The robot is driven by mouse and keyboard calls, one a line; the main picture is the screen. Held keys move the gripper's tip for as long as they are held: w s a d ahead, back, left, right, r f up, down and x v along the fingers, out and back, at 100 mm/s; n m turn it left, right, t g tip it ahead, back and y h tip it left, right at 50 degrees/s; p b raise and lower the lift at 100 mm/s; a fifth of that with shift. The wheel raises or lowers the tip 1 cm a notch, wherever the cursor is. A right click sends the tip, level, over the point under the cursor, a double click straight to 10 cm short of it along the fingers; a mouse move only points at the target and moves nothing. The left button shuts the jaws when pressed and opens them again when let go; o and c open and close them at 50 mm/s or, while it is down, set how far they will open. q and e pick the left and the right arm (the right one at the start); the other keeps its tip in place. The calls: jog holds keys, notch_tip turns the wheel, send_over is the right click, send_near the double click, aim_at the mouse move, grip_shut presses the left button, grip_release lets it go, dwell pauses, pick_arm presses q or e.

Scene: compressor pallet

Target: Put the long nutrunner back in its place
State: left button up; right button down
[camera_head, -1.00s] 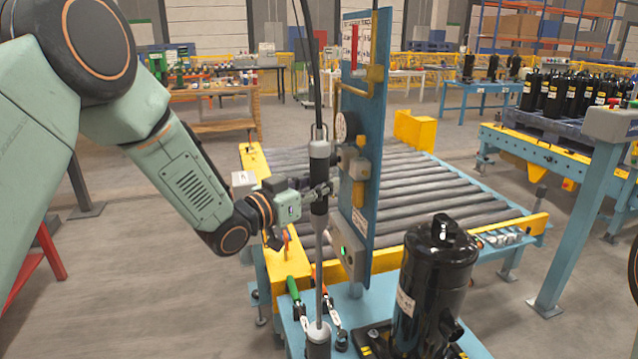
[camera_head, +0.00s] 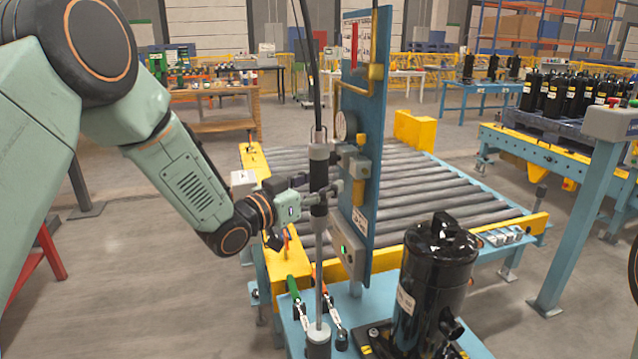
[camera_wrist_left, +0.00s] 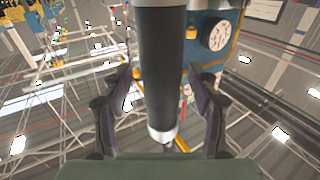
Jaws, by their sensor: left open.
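The long nutrunner (camera_head: 319,204) hangs upright on its cable, a slim tool with a grey upper body, a dark grip and a long thin shaft. Its lower end stands in a grey cylindrical holder (camera_head: 318,343) on the blue bench; the exact seating is hard to see. My left gripper (camera_head: 321,193) is at the dark grip, with its fingers open on either side. In the left wrist view the dark grip (camera_wrist_left: 161,65) passes between the two spread fingers, with gaps on both sides. My right gripper is not in view.
A blue panel (camera_head: 372,130) with a gauge and fittings stands just right of the tool. A black compressor (camera_head: 434,285) stands at the front right. Green and orange-handled tools (camera_head: 294,290) lie beside the holder. A roller conveyor (camera_head: 440,190) lies behind.

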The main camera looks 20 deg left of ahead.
pick_arm(q)
jog(key=shift+f, duration=0.1)
jog(key=shift+f, duration=0.25)
jog(key=v, duration=1.2)
jog(key=shift+r, duration=0.3)
